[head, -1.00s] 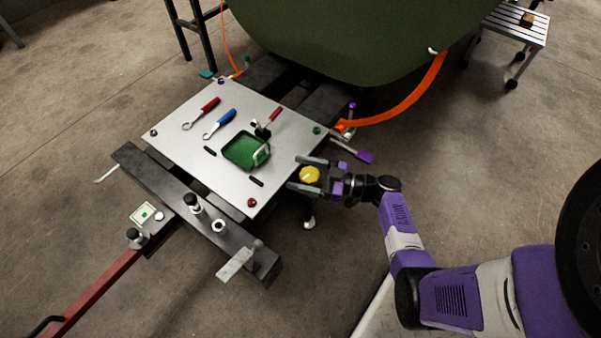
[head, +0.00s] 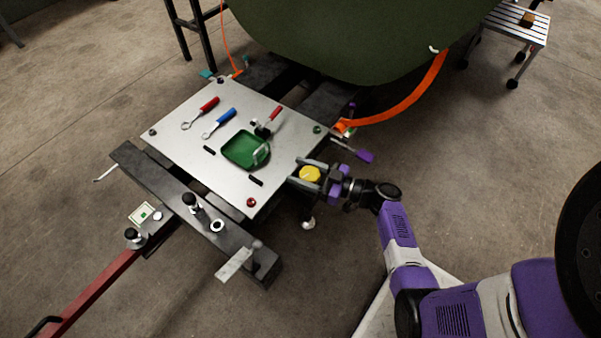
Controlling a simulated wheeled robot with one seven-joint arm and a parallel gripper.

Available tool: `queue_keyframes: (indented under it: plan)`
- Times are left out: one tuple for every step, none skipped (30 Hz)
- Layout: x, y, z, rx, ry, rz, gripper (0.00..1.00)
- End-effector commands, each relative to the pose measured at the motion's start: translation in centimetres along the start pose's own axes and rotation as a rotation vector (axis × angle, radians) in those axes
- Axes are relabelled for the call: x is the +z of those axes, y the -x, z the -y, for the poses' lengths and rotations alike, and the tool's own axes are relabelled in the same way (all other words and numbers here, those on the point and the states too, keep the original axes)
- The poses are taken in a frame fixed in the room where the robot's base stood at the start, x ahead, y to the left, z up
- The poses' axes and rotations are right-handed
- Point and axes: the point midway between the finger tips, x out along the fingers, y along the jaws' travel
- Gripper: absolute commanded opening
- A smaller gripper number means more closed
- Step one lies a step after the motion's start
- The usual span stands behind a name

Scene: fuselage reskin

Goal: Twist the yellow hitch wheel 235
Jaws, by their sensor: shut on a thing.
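The yellow hitch wheel (head: 310,173) sits at the right edge of the silver plate, seen from above. My gripper (head: 306,172) reaches in from the right, with one finger on the far side of the wheel and one on the near side. The fingers are shut on the wheel. The wheel's underside and its mount are hidden.
The silver plate (head: 190,150) carries a green tray (head: 240,148), a red-handled tool (head: 208,105) and a blue-handled wrench (head: 225,117). A dark green body (head: 360,40) stands behind it. An orange strap (head: 415,98) curves at the right.

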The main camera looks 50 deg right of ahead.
Motion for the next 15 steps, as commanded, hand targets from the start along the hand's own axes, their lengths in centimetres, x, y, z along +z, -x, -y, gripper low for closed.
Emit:
queue_keyframes:
  plan:
    - [0.4,0.0,0.2,0.032,-0.001,-0.001,0.11]
    - [0.4,0.0,0.2,0.054,-0.002,-0.001,0.11]
    - [0.4,0.0,0.1,0.087,-0.001,-0.001,0.11]
    - [0.5,0.1,0.1,0.114,-0.002,-0.001,0.11]
    - [0.5,0.1,0.0,0.141,-0.001,-0.001,0.11]
    - [0.5,0.1,-0.1,0.177,-0.001,-0.002,0.11]
    - [0.5,0.1,-0.1,0.206,-0.001,-0.001,0.11]
    - [0.5,0.1,-0.3,0.236,-0.002,-0.002,0.11]
    - [0.6,0.2,-0.3,0.273,-0.002,-0.002,0.11]
    - [0.5,0.2,-0.5,0.303,-0.003,-0.002,0.11]
    - [0.5,0.2,-0.6,0.332,-0.003,-0.002,0.11]
    - [0.5,0.2,-0.7,0.370,-0.002,-0.002,0.11]
    - [0.5,0.3,-0.8,0.400,-0.004,-0.002,0.11]
    - [0.4,0.3,-0.9,0.426,-0.004,-0.002,0.11]
    - [0.3,0.4,-1.0,0.458,-0.004,-0.001,0.11]
